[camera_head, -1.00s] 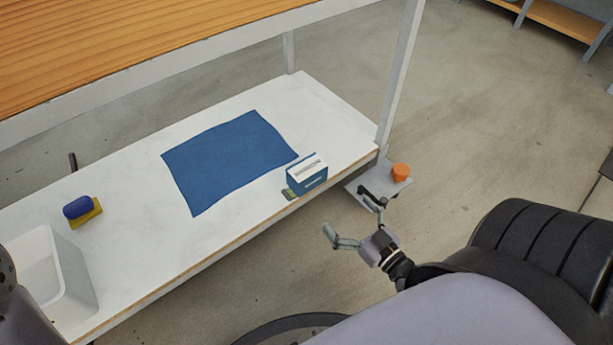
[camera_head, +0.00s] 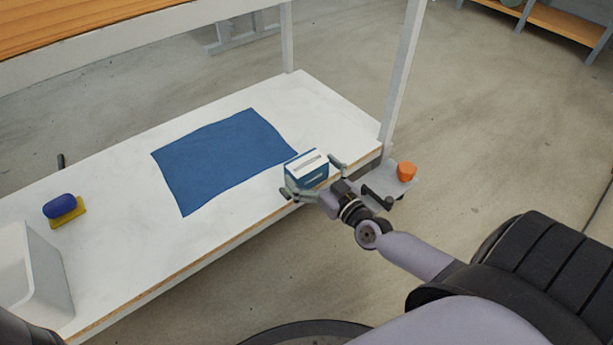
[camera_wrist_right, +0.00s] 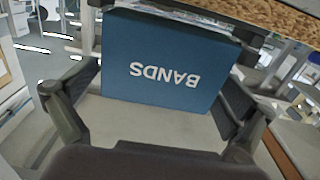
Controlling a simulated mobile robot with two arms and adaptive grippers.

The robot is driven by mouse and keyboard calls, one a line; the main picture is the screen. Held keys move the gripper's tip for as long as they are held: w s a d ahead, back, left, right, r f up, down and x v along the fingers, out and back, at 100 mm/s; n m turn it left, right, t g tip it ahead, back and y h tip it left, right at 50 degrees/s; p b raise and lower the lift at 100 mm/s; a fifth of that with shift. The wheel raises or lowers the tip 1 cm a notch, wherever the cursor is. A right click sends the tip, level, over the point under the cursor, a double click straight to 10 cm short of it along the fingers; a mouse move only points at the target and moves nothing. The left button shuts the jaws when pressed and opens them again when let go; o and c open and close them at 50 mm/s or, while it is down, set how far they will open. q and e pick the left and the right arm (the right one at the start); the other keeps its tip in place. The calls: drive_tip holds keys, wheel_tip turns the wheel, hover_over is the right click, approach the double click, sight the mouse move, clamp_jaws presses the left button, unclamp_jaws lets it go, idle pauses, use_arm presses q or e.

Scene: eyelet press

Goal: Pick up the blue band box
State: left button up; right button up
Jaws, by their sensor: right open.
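The blue band box (camera_head: 308,172) stands near the front edge of the white lower shelf (camera_head: 120,190), just right of a blue cloth. It has a white top with a dark slot. In the right wrist view the blue box (camera_wrist_right: 165,62) fills the middle, with "BANDS" upside down on its face. My right gripper (camera_head: 313,180) is open, with one finger on each side of the box. The right wrist view shows the fingers (camera_wrist_right: 155,100) spread left and right of it, and I cannot tell whether they touch it. My left gripper is not in view.
A blue cloth (camera_head: 222,160) lies flat on the shelf. A blue and yellow item (camera_head: 64,209) and a white bin (camera_head: 40,275) are at the left. An orange object (camera_head: 406,171) is on a grey plate beside the shelf. A table post (camera_head: 402,75) rises close by.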

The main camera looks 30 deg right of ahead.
drive_tip(key=shift+w, duration=0.85)
drive_tip(key=shift+c, duration=0.2)
drive_tip(key=c, duration=1.1)
drive_tip(key=shift+c, duration=0.2)
